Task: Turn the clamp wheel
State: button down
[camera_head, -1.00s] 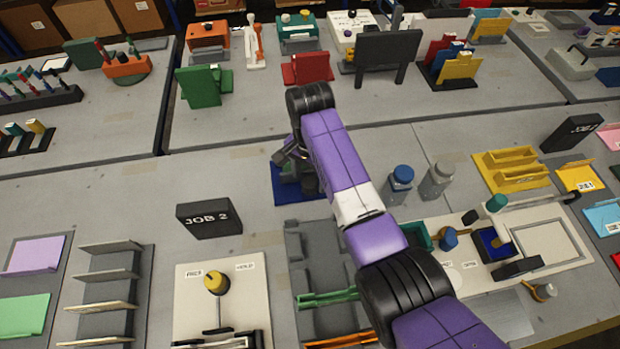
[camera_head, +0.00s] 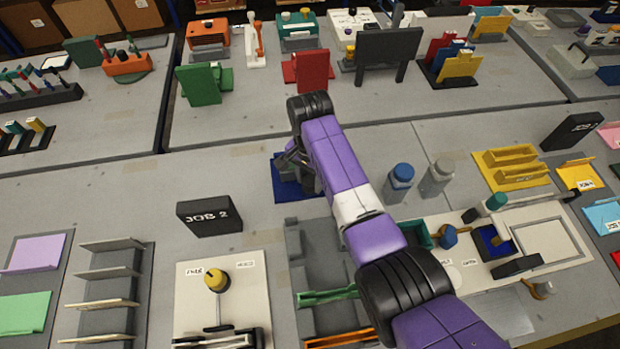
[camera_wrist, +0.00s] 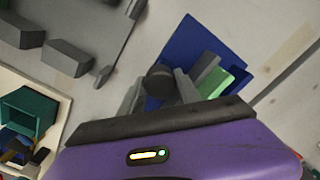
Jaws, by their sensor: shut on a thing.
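A blue base (camera_head: 286,190) lies on the table under the end of my arm, and it also shows in the wrist view (camera_wrist: 185,45). In the wrist view a dark round wheel (camera_wrist: 160,77) stands on it, seen nearly end-on. My gripper (camera_wrist: 160,90) is at this wheel, with one grey finger on each side, shut on it. A green block (camera_wrist: 226,80) and a grey block stand on the base just right of the fingers. In the head view my arm hides the wheel and most of the fixture.
A black JOB 2 sign (camera_head: 208,216) stands left of the blue base. A blue-capped bottle (camera_head: 400,182) and a grey bottle (camera_head: 436,180) stand right of my arm. A grey tray (camera_head: 296,262) lies in front. The table left of the base is mostly bare.

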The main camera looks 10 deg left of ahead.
aim_at(310, 180)
jog(key=n+p, duration=0.1)
jog(key=n, duration=0.4)
jog(key=shift+n, duration=0.4)
jog(key=n, duration=0.4)
jog(key=shift+n+p, duration=0.3)
jog(key=shift+n, duration=0.1)
jog(key=c, duration=0.9)
grip_release()
jog(key=shift+o, duration=0.2)
jog(key=shift+r+b, duration=0.35)
jog(key=shift+r, duration=3.55)
